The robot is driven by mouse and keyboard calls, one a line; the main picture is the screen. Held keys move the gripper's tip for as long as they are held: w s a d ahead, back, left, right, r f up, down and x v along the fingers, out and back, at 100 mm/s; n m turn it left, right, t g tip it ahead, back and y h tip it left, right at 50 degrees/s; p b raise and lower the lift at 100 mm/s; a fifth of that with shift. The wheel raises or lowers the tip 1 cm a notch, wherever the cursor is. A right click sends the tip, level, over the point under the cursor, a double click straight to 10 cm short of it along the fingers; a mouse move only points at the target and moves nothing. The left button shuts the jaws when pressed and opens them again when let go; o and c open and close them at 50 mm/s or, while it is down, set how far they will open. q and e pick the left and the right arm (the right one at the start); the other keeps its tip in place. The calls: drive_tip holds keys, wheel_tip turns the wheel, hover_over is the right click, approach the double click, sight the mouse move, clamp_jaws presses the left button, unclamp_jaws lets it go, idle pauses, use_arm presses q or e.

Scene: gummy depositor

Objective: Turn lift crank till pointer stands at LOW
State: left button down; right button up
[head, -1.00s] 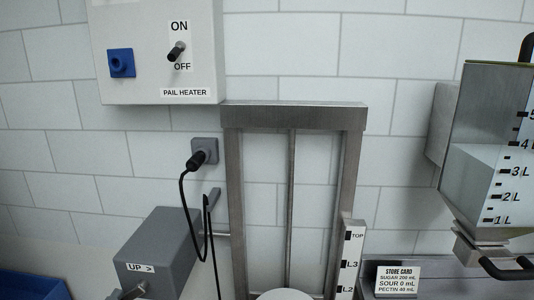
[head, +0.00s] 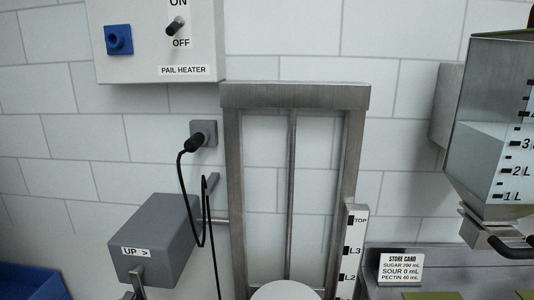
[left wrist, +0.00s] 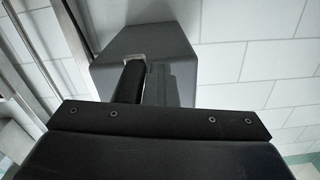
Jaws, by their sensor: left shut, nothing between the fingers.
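The grey lift box (head: 152,240) with the label "UP >" stands at the lower left in the head view. A metal crank arm (head: 137,277) shows on its front, cut off by the bottom edge. The lift scale (head: 351,250) reads TOP, L3 and L2; LOW is out of view and I cannot make out the pointer. In the left wrist view my left gripper (left wrist: 143,75) is shut with nothing held, its fingers in front of the grey box (left wrist: 150,40). Whether it touches the crank I cannot tell. My right gripper is not in view.
A metal lift frame (head: 232,160) stands against the tiled wall, with a white round top (head: 285,291) low inside it. A black cable (head: 183,190) hangs beside the box. A heater panel (head: 205,45) is above; a graduated hopper (head: 490,130) is at right.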

use_arm(q)
drive_tip(key=d, duration=0.5)
drive_tip(key=shift+s+r+b, duration=0.2)
drive_tip(key=shift+s+b, duration=0.05)
drive_tip(key=shift+b, duration=0.15)
drive_tip(key=shift+d, duration=0.6)
drive_tip(key=r+p, duration=0.1)
drive_tip(key=d+r+p, duration=0.1)
drive_tip(key=r, duration=0.1)
drive_tip(key=shift+d+r, duration=0.1)
drive_tip(key=shift+d, duration=0.1)
drive_tip(key=c, duration=2.2)
unclamp_jaws()
drive_tip(key=shift+d+r+p, duration=0.15)
drive_tip(key=shift+d+p, duration=0.1)
drive_tip(key=shift+p, duration=0.1)
drive_tip(key=c, duration=2)
unclamp_jaws()
drive_tip(key=shift+s, duration=0.1)
drive_tip(key=o, duration=1.2)
